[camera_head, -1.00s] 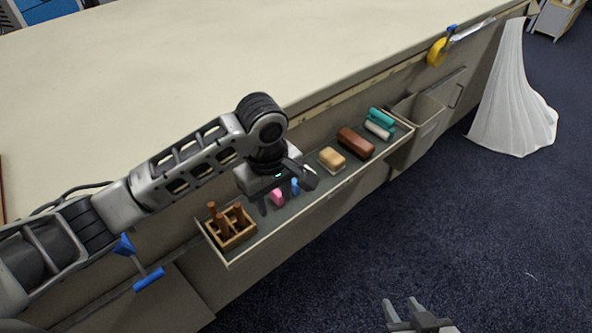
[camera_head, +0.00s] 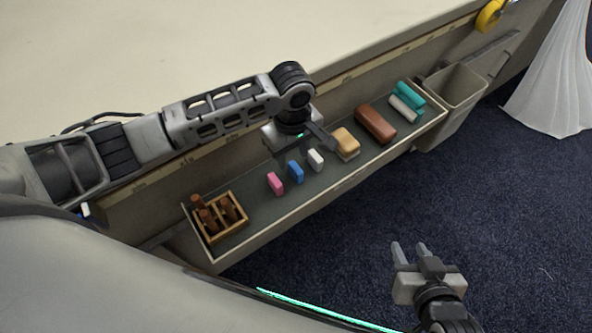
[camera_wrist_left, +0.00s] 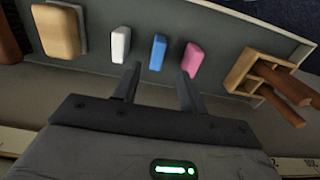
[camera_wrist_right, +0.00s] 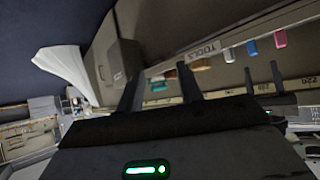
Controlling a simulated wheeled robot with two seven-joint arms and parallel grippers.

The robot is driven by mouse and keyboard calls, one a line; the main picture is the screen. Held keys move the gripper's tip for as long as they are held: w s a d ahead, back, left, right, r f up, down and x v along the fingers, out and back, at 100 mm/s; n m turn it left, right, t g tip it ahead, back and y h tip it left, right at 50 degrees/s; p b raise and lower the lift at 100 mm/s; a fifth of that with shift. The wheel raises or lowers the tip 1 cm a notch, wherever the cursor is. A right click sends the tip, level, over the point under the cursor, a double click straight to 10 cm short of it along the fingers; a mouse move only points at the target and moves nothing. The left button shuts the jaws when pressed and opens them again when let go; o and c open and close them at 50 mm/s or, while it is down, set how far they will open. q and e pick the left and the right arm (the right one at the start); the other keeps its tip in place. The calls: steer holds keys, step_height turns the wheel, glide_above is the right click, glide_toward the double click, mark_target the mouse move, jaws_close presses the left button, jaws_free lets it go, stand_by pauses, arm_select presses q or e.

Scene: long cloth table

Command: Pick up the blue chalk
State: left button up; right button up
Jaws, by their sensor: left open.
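The blue chalk (camera_head: 295,172) stands in the long tray between the pink chalk (camera_head: 275,183) and the white chalk (camera_head: 316,160). In the left wrist view the blue chalk (camera_wrist_left: 157,52) shows just ahead of the gap between my left fingers, and nothing is in their grasp. My left gripper (camera_wrist_left: 160,84) is open, above the back side of the tray; its fingertips are partly hidden in the head view. My right gripper (camera_head: 412,250) has its fingers apart and empty, over the floor in front of the tray. The blue chalk also shows in the right wrist view (camera_wrist_right: 252,47).
The tray (camera_head: 300,215) also holds a wooden box with brown handles (camera_head: 220,215), a tan sponge block (camera_head: 346,141), a brown eraser (camera_head: 375,124) and teal and white rolls (camera_head: 406,101). A bin (camera_head: 455,92) hangs right of it. The tabletop (camera_head: 130,60) behind is clear.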

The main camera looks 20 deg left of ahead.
mark_target(296, 167)
arm_select(q)
steer(key=f, duration=0.6)
steer(key=shift+d+f+b, duration=0.35)
steer(key=shift+b, duration=0.05)
jaws_close()
